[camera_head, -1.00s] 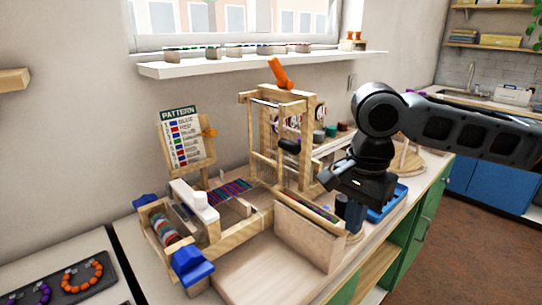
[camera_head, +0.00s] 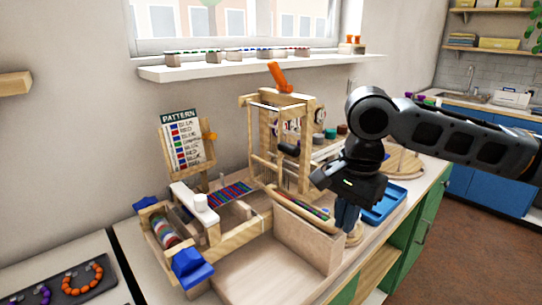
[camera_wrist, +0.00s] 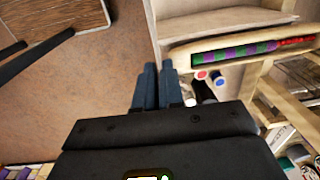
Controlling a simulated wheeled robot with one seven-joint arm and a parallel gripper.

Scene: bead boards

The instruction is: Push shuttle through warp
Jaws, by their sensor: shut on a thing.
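The shuttle (camera_head: 303,207) is a long, pale wooden piece with a row of coloured beads, seen also in the wrist view (camera_wrist: 240,50). It lies at the front right of the wooden loom (camera_head: 256,150), above a pale wooden block. The exact contact is partly hidden. A woven bead strip (camera_head: 231,193) lies on the loom's left part. The warp threads are too fine to make out clearly.
The pale wooden block (camera_head: 305,244) stands below the shuttle. A blue tray (camera_head: 385,208) lies right of my gripper. The pattern card (camera_head: 184,140) stands behind the loom's left end. An orange lever (camera_head: 279,77) tops the loom. The front board is bare.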

